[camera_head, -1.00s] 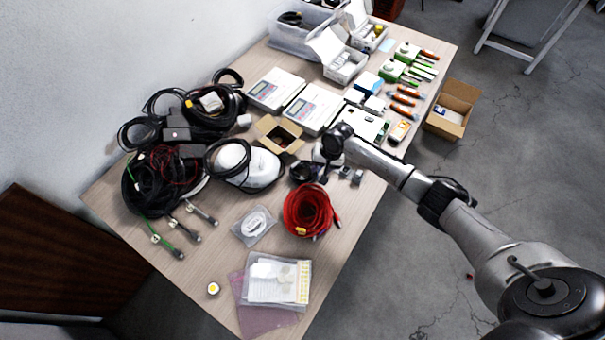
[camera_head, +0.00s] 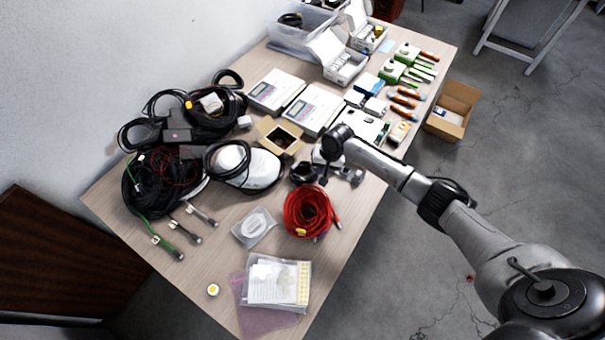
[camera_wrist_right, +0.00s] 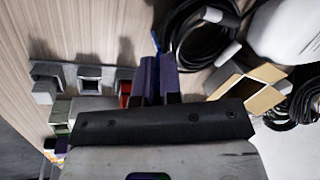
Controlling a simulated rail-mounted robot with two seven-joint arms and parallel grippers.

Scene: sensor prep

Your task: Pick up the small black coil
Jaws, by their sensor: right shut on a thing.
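The small black coil (camera_head: 302,172) lies on the table beside the red cable coil, partly hidden by my right gripper. In the right wrist view, the black coil (camera_wrist_right: 205,38) is a loop of black cable with a pale tag, right beside my fingers. My right gripper (camera_head: 323,178) points down at the coil's right edge. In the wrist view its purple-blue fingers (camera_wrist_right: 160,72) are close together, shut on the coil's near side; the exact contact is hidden. My left gripper is not in view.
The red cable coil (camera_head: 310,212) lies just in front. A small open cardboard box (camera_head: 279,138) and a white device (camera_head: 250,168) stand to the left. Small grey metal parts (camera_wrist_right: 88,80) lie beside the fingers. Bare tabletop (camera_head: 345,205) shows near the right edge.

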